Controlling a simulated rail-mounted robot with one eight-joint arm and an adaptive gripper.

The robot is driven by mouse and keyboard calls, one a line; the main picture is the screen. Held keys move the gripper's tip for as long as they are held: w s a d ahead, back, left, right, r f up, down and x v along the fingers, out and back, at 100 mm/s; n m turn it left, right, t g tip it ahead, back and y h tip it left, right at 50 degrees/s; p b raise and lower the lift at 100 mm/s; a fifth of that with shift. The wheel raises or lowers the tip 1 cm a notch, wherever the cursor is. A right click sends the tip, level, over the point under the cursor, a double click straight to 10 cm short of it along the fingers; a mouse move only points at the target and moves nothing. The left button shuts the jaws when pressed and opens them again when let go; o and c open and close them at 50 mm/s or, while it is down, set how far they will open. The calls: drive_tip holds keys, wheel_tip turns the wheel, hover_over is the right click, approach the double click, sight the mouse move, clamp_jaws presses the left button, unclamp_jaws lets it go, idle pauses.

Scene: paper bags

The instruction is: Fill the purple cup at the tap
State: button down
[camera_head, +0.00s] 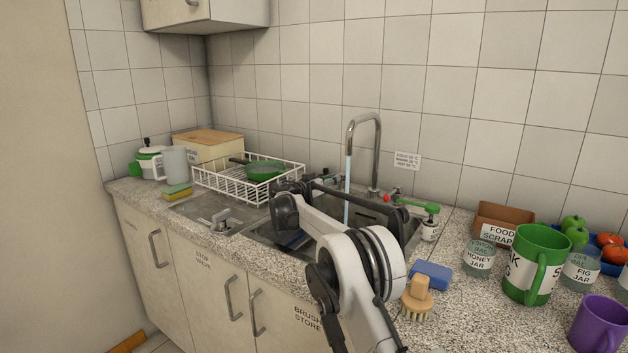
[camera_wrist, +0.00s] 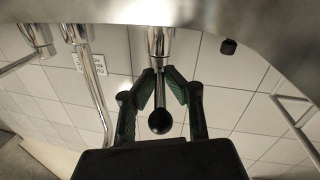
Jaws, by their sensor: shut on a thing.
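The purple cup (camera_head: 598,325) stands upright on the counter at the lower right, cut off by the picture's edge; its inside is not clearly seen. The tall chrome tap (camera_head: 376,150) rises behind the sink (camera_head: 255,237), and a bluish stream of water (camera_head: 347,190) falls from its spout. The tap's pipe also shows in the wrist view (camera_wrist: 88,75). There my gripper (camera_wrist: 160,75) is shut on the stem of a chrome lever with a black ball knob (camera_wrist: 159,121). In the head view my arm mostly hides the gripper over the sink.
A white wire rack (camera_head: 230,185) holding a green pan (camera_head: 264,170) stands left. A green lever (camera_head: 420,206) is right of the tap.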

idle(0.3)
drive_tip(key=c, duration=1.8)
unclamp_jaws()
drive_tip(key=shift+v, duration=3.8)
drive_tip(key=shift+o, duration=0.4)
